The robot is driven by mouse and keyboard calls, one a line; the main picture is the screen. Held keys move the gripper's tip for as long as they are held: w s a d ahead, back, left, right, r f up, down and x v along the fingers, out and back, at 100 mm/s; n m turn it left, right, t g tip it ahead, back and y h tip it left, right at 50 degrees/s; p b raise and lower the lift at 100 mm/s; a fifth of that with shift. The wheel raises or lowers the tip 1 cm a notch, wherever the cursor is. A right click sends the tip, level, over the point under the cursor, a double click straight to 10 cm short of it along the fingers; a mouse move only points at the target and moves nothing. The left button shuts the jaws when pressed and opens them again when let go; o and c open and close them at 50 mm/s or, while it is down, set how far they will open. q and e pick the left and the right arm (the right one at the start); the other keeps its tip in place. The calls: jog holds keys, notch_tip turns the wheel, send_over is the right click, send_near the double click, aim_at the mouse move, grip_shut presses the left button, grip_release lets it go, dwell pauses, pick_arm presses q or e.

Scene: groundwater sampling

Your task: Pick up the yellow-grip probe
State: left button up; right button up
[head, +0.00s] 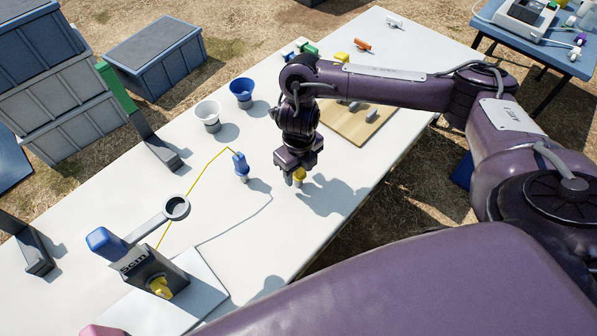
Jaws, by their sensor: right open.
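The yellow-grip probe, as I take the small yellow piece to be (299,175), shows at the fingertips of my right gripper (296,172), over the white table. The gripper points down and is open. Its fingers are beside the yellow grip; I cannot tell whether they touch it. The lower part of the probe is mostly hidden or too small to make out. My left gripper is not in view.
A blue-topped probe (241,166) with a yellow cord stands to the left. A white cup (208,115) and a blue cup (242,92) are behind it. A wooden board (366,130) lies behind my right gripper. A grey stand (150,272) is front left.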

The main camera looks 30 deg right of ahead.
jog(key=shift+f, duration=0.25)
jog(key=c, duration=0.8)
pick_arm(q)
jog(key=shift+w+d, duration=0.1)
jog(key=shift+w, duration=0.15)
pick_arm(e)
jog(key=shift+c, duration=0.2)
jog(key=shift+r, duration=0.1)
